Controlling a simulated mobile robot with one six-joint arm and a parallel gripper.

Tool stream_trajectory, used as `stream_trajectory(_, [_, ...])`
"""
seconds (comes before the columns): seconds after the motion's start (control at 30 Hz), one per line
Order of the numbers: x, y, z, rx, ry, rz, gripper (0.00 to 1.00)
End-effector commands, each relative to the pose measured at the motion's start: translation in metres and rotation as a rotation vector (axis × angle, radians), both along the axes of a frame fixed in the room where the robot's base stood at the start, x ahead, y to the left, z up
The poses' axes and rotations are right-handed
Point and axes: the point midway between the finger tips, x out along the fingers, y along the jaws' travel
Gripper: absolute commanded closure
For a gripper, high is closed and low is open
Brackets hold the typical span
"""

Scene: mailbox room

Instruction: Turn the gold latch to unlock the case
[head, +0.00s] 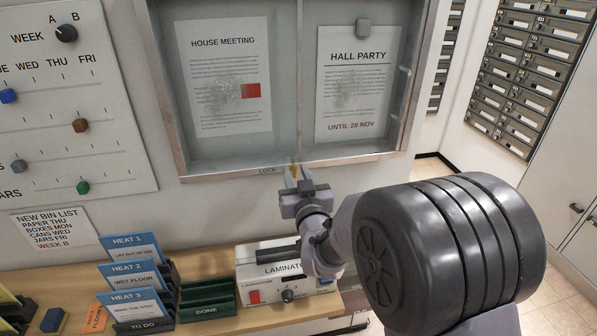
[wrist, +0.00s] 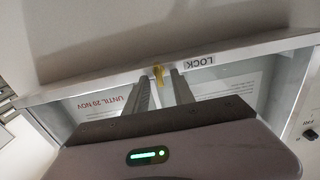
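The wall case (head: 172,120) has glass doors and a metal frame. The small gold latch (wrist: 158,73) sits on its bottom rail, beside the LOCK label (wrist: 200,62). In the head view the latch (head: 294,169) is mostly hidden by my gripper. My gripper (head: 297,176) points at the rail from below. In the wrist view my gripper (wrist: 160,80) is open, with one finger on each side of the latch and a gap between them. I cannot tell whether either finger touches the latch.
The HOUSE MEETING notice (head: 223,75) and HALL PARTY notice (head: 356,85) hang inside the case. Below, a laminator (head: 270,292), a green DONE tray (head: 208,300) and heat cards (head: 135,275) stand on a wooden shelf. A dial board (head: 70,110) is on the left wall.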

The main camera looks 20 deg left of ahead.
Motion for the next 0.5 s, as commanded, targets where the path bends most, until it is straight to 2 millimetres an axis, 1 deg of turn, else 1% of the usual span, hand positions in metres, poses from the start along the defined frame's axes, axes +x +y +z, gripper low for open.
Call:
stream_trajectory(0.2, [0.0006, 0.0004, 0.0002, 0.0, 0.0, 0.0, 0.7])
stream_trajectory(0.27, [0.0005, 0.0003, 0.0002, 0.0, 0.0, 0.0, 0.8])
stream_trajectory(0.3, [0.0004, 0.0003, 0.0002, 0.0, 0.0, 0.0, 0.88])
stream_trajectory(0.37, [0.0004, 0.0003, 0.0002, 0.0, 0.0, 0.0, 0.99])
stream_trajectory(0.5, [0.0003, 0.0002, 0.0002, 0.0, 0.0, 0.0, 1.0])
